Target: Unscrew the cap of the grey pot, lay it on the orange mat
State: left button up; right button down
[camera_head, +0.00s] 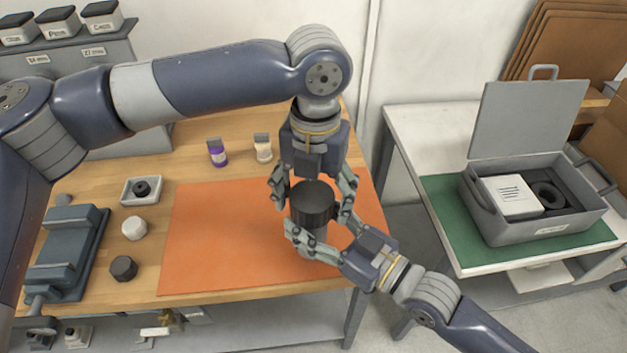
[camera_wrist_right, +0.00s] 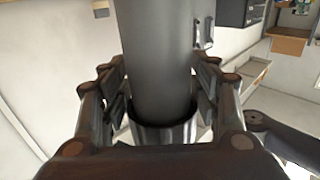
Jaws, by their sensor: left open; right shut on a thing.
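The grey pot (camera_head: 320,232) with its dark ribbed cap (camera_head: 312,198) is upright over the right part of the orange mat (camera_head: 215,240). My right gripper (camera_head: 322,230) is shut on the pot's body from the lower right. The grey pot's cylinder (camera_wrist_right: 157,60) also stands between my right fingers (camera_wrist_right: 160,105) in the right wrist view. My left gripper (camera_head: 313,203) is above, pointing down, open with its fingers on both sides of the cap. The cap appears seated on the pot. Whether the pot's base touches the mat is hidden.
Left of the mat are a small tray (camera_head: 128,199) with a black part, a white knob (camera_head: 134,228), a black piece (camera_head: 123,268) and a blue-grey vice (camera_head: 70,258). Two small bottles (camera_head: 217,153) stand behind. An open grey case (camera_head: 535,235) is on the right table. The mat's left half is clear.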

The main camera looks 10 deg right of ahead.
pick_arm(q)
jog(key=shift+f, duration=0.3)
jog(key=c, duration=1.1)
jog(key=n, duration=0.4)
jog(key=shift+d, duration=0.1)
jog(key=shift+s+d, duration=0.1)
jog(key=o, duration=1.2)
jog(key=shift+c, duration=0.2)
jog(key=shift+r, duration=0.15)
